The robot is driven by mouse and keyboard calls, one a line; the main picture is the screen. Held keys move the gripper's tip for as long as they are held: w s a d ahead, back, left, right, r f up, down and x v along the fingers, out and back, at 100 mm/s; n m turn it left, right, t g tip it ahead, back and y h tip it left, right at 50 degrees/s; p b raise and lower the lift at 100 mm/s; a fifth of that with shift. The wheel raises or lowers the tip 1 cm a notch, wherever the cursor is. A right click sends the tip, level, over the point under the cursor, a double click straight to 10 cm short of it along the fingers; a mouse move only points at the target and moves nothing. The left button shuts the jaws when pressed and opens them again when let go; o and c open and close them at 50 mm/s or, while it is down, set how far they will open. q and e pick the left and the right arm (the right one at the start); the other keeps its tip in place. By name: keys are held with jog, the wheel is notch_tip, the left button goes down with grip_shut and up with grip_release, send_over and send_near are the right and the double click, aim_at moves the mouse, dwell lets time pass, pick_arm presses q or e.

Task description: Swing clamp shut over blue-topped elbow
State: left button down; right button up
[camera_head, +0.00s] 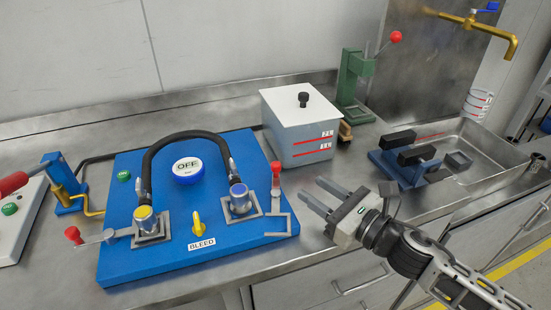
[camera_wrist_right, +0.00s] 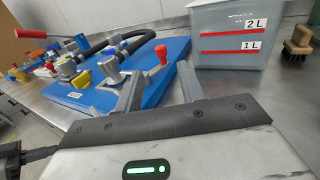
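The blue-topped elbow (camera_head: 239,198) sits in a grey seat at the right of the blue panel (camera_head: 150,262), at one end of a black hose. Beside it is a clamp with a red knob (camera_head: 276,168) on an upright lever. A grey wire-like loop (camera_head: 284,222) lies low to the right of the elbow, apart from its top. My right gripper (camera_head: 311,189) is open and empty, to the right of the clamp with its fingers towards it. In the right wrist view the red knob (camera_wrist_right: 161,52) shows beyond the gap between the fingers (camera_wrist_right: 160,88). My left gripper is not in view.
A yellow-topped elbow (camera_head: 143,215) with its own red-knobbed clamp (camera_head: 75,235) is at the panel's left. The yellow BLEED knob (camera_head: 197,224) stands between. A lidded container (camera_head: 301,130) is behind my right gripper. A blue fixture (camera_head: 405,165) and sink stand right.

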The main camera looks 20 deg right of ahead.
aim_at(280, 167)
jog(key=p+x, duration=0.2)
jog(key=x, duration=1)
grip_shut()
